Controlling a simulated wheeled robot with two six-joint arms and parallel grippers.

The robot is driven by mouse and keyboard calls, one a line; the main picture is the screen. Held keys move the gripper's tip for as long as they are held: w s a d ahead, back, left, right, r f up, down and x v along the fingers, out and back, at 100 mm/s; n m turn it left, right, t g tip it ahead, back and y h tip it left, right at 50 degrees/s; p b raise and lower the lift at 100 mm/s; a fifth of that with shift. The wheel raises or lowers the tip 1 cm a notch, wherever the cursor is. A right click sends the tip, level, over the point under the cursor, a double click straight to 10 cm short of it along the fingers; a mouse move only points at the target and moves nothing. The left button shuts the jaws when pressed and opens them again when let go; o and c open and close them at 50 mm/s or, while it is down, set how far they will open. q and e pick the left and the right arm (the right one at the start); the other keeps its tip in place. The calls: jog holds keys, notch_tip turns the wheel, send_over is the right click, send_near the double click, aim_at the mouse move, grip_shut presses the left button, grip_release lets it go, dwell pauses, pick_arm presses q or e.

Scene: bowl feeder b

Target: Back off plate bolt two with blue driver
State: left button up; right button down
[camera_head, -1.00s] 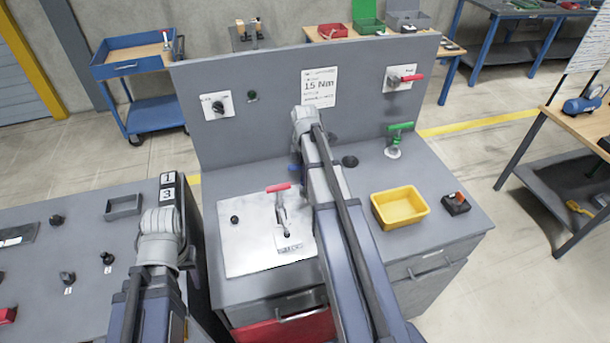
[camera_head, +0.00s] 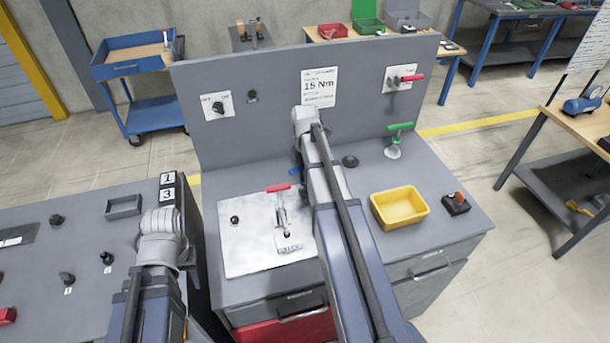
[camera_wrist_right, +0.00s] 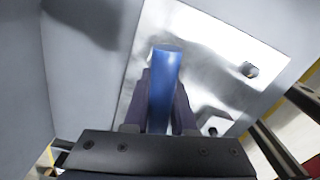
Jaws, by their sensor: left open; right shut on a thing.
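The blue driver (camera_wrist_right: 165,85) is between the fingers of my right gripper (camera_wrist_right: 160,105), which is shut on it. In the head view only a bit of blue (camera_head: 294,171) shows beside my right forearm. The bright metal plate (camera_head: 250,255) lies on the bench. A dark bolt (camera_head: 235,219) stands on its left part. The right wrist view shows the plate (camera_wrist_right: 205,45) below the driver and a dark bolt head (camera_wrist_right: 250,70) apart from it. My left gripper (camera_head: 165,245) is at the left; its fingers are mostly hidden by the wrist. My right forearm hides part of the bench.
A red-handled clamp (camera_head: 281,210) stands on the plate. A yellow bin (camera_head: 400,222), a black box with an orange knob (camera_head: 455,204) and a green-handled clamp (camera_head: 400,128) are at the right. A back panel (camera_head: 270,130) rises behind the bench. A left bench (camera_head: 90,280) holds small knobs.

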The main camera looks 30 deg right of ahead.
jog(key=shift+n, duration=1.3)
jog(key=shift+n, duration=1.2)
jog(key=shift+n, duration=1.2)
jog(key=shift+n, duration=1.2)
